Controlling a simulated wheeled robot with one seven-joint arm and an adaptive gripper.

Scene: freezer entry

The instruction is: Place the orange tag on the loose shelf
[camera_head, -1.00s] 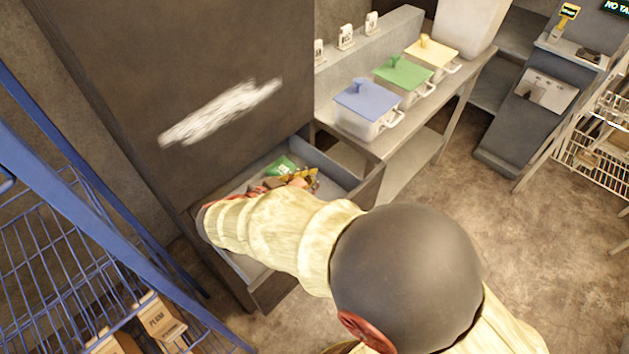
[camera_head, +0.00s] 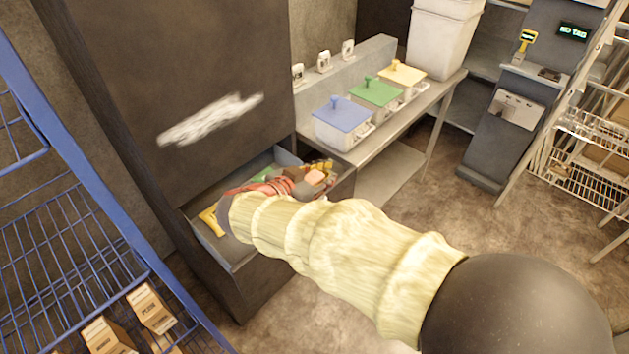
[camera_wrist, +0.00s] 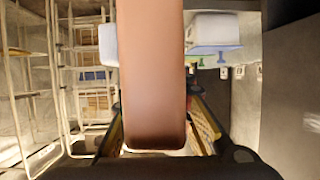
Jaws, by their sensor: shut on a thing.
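The orange tag (camera_head: 315,177) is a salmon-orange block held at my gripper's tips, over the open drawer. In the wrist view the orange tag (camera_wrist: 152,75) is a large pinkish-brown slab between the two fingers. My gripper (camera_head: 308,178) is shut on it; it also shows in the wrist view (camera_wrist: 155,130). My arm's pale sleeve hides part of the drawer. Wire shelves show on a blue rack (camera_head: 60,240) at left and a pale rack (camera_head: 590,130) at right; I cannot tell which shelf is loose.
The open drawer (camera_head: 245,262) of a dark cabinet holds a yellow tag (camera_head: 211,221) and a green piece (camera_head: 262,174). A bench (camera_head: 385,142) carries bins with blue, green and yellow lids. A kiosk (camera_head: 512,115) displays "NO TAG". Boxes sit low on the blue rack.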

